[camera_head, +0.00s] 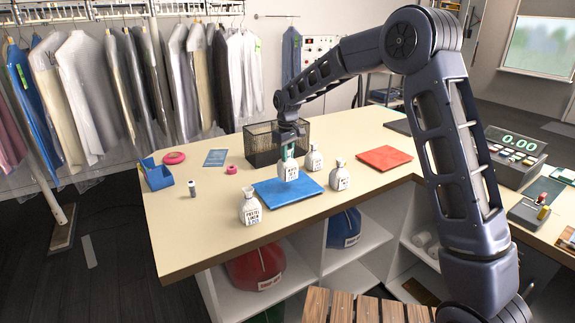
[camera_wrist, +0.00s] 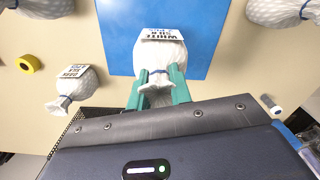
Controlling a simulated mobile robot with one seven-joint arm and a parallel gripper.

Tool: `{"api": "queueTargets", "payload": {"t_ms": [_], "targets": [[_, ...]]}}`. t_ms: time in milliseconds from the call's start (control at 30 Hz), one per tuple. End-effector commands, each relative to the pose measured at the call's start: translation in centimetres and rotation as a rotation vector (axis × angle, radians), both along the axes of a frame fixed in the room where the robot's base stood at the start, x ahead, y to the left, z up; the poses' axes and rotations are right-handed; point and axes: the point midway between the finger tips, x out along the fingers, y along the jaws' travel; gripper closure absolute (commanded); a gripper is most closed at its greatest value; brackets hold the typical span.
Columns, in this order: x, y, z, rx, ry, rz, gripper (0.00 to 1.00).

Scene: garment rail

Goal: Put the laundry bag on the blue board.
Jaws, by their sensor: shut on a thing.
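My gripper (camera_head: 289,150) points down over the table, its green fingers shut on the neck of a small white laundry bag (camera_head: 288,170). In the wrist view the bag (camera_wrist: 160,52) is between the fingers (camera_wrist: 158,88), with a tag that seems to read "WHITE". The blue board (camera_head: 290,195) lies flat on the table under the bag, which is over its far part. The board also fills the middle of the wrist view (camera_wrist: 205,25). I cannot tell whether the bag's base touches the board.
Similar tagged bags stand around the board: one front left (camera_head: 250,208), one right (camera_head: 339,176), one behind right (camera_head: 314,158). A black wire basket (camera_head: 262,150) is close behind my gripper. A red board (camera_head: 384,158) lies right. A blue bin (camera_head: 157,177) stands left.

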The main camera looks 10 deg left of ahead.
Motion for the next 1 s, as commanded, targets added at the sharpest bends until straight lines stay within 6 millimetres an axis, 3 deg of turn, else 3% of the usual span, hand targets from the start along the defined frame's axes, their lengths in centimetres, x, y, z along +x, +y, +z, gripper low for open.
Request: {"api": "queueTargets", "payload": {"t_ms": [333,733,767,867,1000], "targets": [[0.0,0.0,-3.9,-0.001,0.001,0.0,1.0],[0.0,0.0,-4.4,-0.001,0.001,0.0,1.0],[0.0,0.0,-4.4,-0.001,0.001,0.0,0.78],[0.0,0.0,-4.4,-0.001,0.001,0.0,0.58],[0.0,0.0,-4.4,-0.001,0.001,0.0,0.58]]}}
